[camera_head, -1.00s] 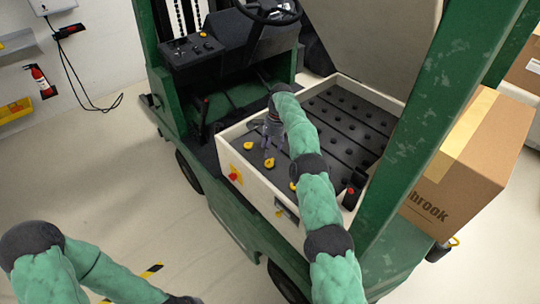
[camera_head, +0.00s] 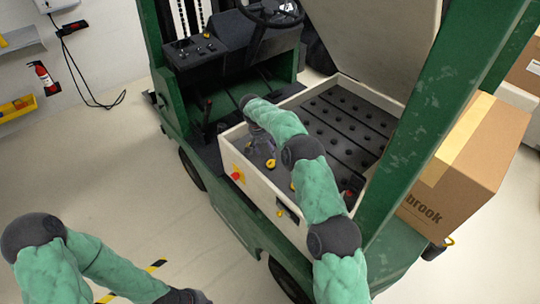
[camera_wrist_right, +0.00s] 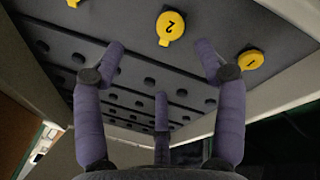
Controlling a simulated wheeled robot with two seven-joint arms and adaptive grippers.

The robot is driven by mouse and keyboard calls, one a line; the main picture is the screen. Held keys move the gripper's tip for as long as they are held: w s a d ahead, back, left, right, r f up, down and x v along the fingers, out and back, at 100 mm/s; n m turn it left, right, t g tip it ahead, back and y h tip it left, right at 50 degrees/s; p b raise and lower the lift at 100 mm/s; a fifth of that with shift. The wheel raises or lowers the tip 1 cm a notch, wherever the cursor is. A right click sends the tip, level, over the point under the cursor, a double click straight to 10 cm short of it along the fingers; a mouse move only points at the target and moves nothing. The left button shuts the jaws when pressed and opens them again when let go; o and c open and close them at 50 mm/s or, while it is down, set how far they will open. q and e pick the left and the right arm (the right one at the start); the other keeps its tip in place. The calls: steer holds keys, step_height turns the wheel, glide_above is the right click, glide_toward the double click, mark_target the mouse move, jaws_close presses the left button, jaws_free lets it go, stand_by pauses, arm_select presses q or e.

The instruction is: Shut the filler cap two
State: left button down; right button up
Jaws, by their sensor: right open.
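Filler cap two (camera_wrist_right: 170,27) is a yellow disc marked 2 with a small tab, near the top middle of the right wrist view. It also shows in the head view (camera_head: 270,163), at the near side of the battery box; I cannot tell how far its lid is raised. My right gripper (camera_wrist_right: 160,60) is open and empty, its purple fingers spread, with the cap beyond and between the tips. In the head view the right gripper (camera_head: 259,143) hangs over the box's left corner, partly hidden by my arm.
Cap one (camera_wrist_right: 250,61) is to the right in the wrist view; another yellow cap (camera_wrist_right: 73,3) is cut off at top left. The cream box wall (camera_head: 262,196) carries a red knob (camera_head: 235,176). A raised cover (camera_head: 375,45) and green post (camera_head: 440,125) stand close by.

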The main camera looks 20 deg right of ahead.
mark_target(271, 162)
arm_select(q)
steer(key=shift+r+p, duration=0.4)
steer(key=shift+r, duration=0.4)
arm_select(e)
steer(key=f+n, duration=0.2)
steer(key=f, duration=0.1)
steer(key=f+n+t+h, duration=0.1)
steer(key=f+n, duration=0.2)
steer(key=d+f+n+h, duration=0.1)
steer(key=f+n, duration=0.1)
steer(key=shift+w+f+n+t, duration=0.25)
steer(key=shift+f+n+t, duration=0.05)
steer(key=shift+f+t, duration=0.1)
steer(key=c, duration=1.3)
